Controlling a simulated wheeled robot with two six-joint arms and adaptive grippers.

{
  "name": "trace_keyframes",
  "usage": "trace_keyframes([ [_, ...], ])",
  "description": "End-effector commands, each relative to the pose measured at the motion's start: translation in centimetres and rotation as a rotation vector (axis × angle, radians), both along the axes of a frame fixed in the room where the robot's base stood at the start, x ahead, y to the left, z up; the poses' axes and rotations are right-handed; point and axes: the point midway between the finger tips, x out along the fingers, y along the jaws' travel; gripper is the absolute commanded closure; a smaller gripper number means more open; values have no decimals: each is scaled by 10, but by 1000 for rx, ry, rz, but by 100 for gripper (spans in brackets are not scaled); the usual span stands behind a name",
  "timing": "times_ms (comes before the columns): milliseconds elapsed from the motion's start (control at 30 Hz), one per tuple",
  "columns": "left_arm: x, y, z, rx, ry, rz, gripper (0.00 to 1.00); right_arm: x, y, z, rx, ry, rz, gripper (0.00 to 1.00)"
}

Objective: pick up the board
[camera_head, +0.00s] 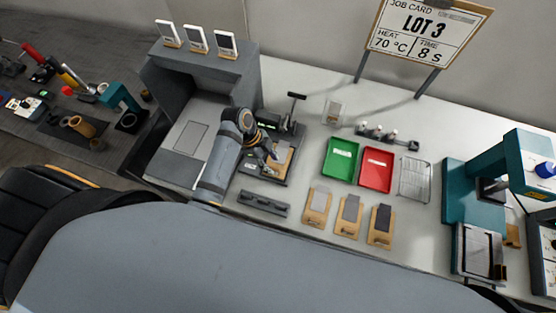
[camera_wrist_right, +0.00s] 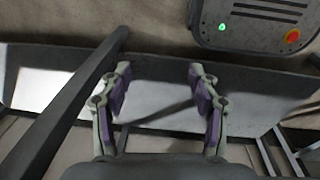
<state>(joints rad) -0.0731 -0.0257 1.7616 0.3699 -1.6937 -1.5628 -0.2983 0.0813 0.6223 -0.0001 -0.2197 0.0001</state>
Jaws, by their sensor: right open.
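A tan board (camera_head: 283,163) lies in a dark fixture (camera_head: 293,139) left of the middle of the bench in the head view. My left gripper (camera_head: 272,153) is at this board, its fingertips over or against the board's left side. The fingers are small and dark there, so I cannot tell whether they are open or shut, or whether they touch it. Three similar tan boards with grey patches, left (camera_head: 318,203), middle (camera_head: 349,214) and right (camera_head: 381,226), lie in a row near the front edge. My right gripper (camera_wrist_right: 158,78) is open and empty in the right wrist view.
A green tray (camera_head: 341,160), a red tray (camera_head: 376,169) and a wire rack (camera_head: 414,180) stand behind the row. A dark slotted bar (camera_head: 263,203) lies in front of the fixture. A teal press (camera_head: 478,195) stands at right. A job card (camera_head: 425,30) stands at the back.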

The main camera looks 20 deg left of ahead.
Motion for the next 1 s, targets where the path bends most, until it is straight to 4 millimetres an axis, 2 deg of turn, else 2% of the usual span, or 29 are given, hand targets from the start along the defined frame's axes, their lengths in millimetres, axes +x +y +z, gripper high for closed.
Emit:
trace_keyframes([
  [67, -1, -3, -9, -1, 6, 0, 60, 18, 0, 11, 0, -29, 1, 38],
  [167, -1, -7, -27, -1, 5, 0, 60, 23, 0, 17, 0, -34, 2, 38],
  [300, 0, -13, -43, -1, 2, 1, 60, 5, 0, 16, 0, -8, 1, 38],
  [400, 0, -13, -45, 0, 0, 1, 60, -11, 0, 15, -1, 17, 0, 38],
  [533, 0, -13, -45, 1, 0, 1, 60, -15, 0, 14, -1, 24, -1, 38],
  [833, 0, -13, -45, 1, 0, 1, 100, 0, 0, 15, 0, 0, 0, 38],
  [1000, 0, -13, -45, 1, 0, 1, 100, 0, 1, 15, 1, -1, 0, 38],
])
